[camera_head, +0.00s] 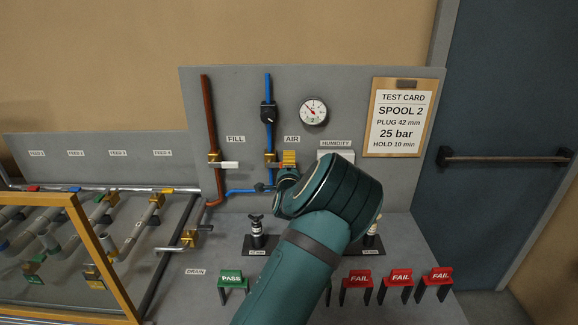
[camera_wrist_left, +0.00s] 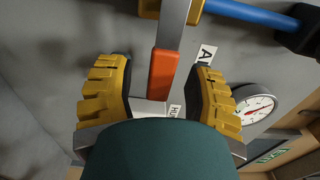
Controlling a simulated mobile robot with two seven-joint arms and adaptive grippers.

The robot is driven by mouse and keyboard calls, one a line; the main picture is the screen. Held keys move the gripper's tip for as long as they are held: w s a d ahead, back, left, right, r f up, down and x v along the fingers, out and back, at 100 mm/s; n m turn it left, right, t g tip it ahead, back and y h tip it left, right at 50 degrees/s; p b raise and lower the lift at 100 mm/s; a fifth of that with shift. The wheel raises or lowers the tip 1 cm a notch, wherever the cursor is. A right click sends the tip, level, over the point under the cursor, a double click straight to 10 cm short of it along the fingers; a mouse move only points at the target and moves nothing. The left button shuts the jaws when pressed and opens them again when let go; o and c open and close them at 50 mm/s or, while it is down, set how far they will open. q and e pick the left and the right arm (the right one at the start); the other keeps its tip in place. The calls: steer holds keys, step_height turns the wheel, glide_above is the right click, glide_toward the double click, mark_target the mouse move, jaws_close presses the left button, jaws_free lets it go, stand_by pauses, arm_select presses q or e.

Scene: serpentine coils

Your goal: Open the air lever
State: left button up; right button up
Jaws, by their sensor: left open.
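The air lever (camera_wrist_left: 161,76) has an orange grip on a grey metal shank in the left wrist view. Its shank runs up to a yellow valve body at the top edge. In the head view the air valve (camera_head: 270,158) sits on the blue pipe below the AIR label, and the lever is mostly hidden by my gripper. My left gripper (camera_head: 288,160) is at the panel just right of the valve. In the left wrist view its yellow fingers (camera_wrist_left: 163,88) are apart, one on each side of the orange grip, with gaps visible. My right gripper is not in view.
The fill lever (camera_head: 230,165) is left of the air valve on a brown pipe. A gauge (camera_head: 313,111) and test card (camera_head: 401,118) are on the panel. Small black-topped fittings (camera_head: 256,232) and PASS (camera_head: 231,278) and FAIL (camera_head: 400,276) signs stand on the bench.

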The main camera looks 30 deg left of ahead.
arm_select(q)
steer(key=shift+w+a, duration=0.1)
steer(key=shift+w, duration=0.05)
jaws_close()
